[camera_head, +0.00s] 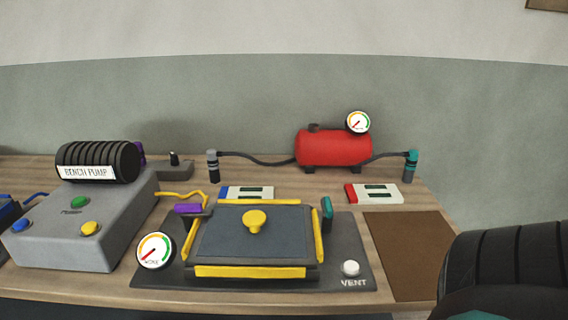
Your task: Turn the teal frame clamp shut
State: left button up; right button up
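The teal frame clamp (327,208) is a small block at the back right corner of the mould frame. It stands upright, beside the end of the right yellow bar (318,236). A purple clamp (188,208) lies flat, pointing sideways, at the back left corner. The frame holds a dark lid (285,235) with a yellow knob (255,222) and has a yellow bar (250,271) along its front. I cannot tell the exact turn of the teal clamp at this size.
The grey bench pump (107,230) stands at the left, and the red tank (333,148) with hoses at the back. A gauge (155,251) and white vent knob (350,268) flank the frame on the dark mat (360,240). A brown board (402,250) lies clear at the right.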

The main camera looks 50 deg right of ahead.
aim_at(328, 212)
jog(key=z, duration=1.8)
